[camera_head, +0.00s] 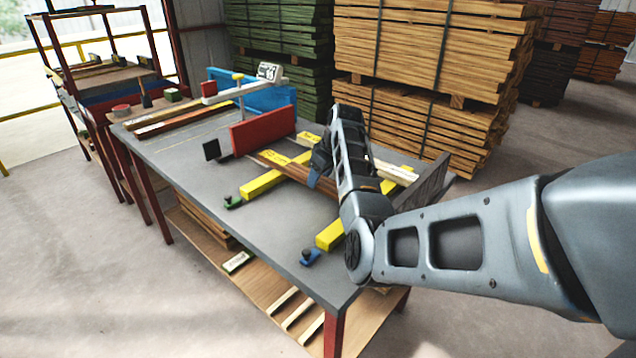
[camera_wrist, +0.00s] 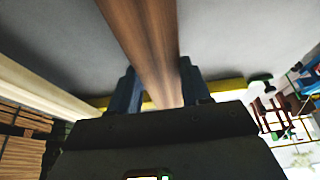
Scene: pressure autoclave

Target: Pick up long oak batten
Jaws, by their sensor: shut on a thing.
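A long brown wooden batten (camera_head: 283,164) lies across the yellow bars in the middle of the grey workbench. I cannot tell its wood for sure. My gripper (camera_head: 320,174) reaches down over it, with the fingers on either side; the arm hides part of the batten. In the wrist view the batten (camera_wrist: 145,35) runs between the two dark fingers of my gripper (camera_wrist: 160,92), and they are shut on it. I cannot tell whether it is clear of the bars. A pale batten (camera_head: 398,173) lies to the right, and also shows in the wrist view (camera_wrist: 42,88).
Yellow bars (camera_head: 262,184) with a green and a blue end fitting (camera_head: 310,257) cross the workbench (camera_head: 270,265). A red upright panel (camera_head: 262,130) and blue panels stand behind. More battens (camera_head: 185,118) lie at the back left. Timber stacks (camera_head: 430,50) stand behind the bench.

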